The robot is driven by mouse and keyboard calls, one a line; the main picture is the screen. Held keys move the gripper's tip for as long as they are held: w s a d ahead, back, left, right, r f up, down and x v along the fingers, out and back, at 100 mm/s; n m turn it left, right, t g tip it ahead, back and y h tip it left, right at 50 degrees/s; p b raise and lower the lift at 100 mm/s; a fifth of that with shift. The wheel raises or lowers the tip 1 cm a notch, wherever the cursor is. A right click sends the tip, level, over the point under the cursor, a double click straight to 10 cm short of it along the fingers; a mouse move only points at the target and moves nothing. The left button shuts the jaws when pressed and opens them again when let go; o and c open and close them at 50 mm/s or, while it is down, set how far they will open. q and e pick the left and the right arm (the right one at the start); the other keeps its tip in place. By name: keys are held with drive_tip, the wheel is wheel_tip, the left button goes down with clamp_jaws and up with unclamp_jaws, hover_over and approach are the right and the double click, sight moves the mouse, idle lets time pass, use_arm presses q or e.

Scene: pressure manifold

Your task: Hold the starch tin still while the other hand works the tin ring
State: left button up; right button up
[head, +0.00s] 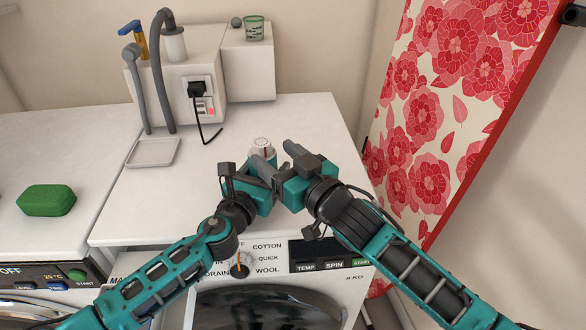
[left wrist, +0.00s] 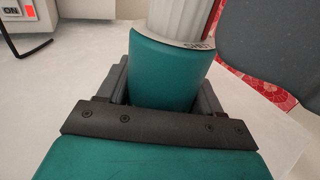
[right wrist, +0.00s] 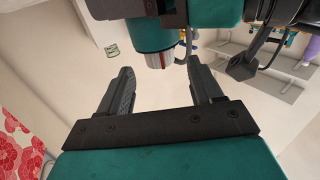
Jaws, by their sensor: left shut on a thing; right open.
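The starch tin (left wrist: 160,72) is a teal cylinder, standing upright on the white machine top. Its ring (head: 262,146) is white and ribbed with a red mark, and sits on the tin's top. My left gripper (head: 264,172) is shut on the tin's body; its fingers flank the tin in the left wrist view. My right gripper (head: 281,163) is open and empty, just right of the tin. In the right wrist view the ring (right wrist: 158,60) shows between and beyond the open fingertips, apart from them. The tin's lower body is mostly hidden in the head view.
Behind stands a white box unit (head: 180,75) with grey hoses and a plugged cord. A shallow tray (head: 152,153) and green sponge (head: 47,200) lie left. A floral red board (head: 440,100) leans at right. The machine top behind the tin is clear.

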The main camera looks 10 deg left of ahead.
sight(267, 148)
drive_tip(key=shift+v, duration=2.25)
drive_tip(key=shift+s, duration=0.1)
drive_tip(key=x, duration=1)
drive_tip(key=shift+c, duration=0.4)
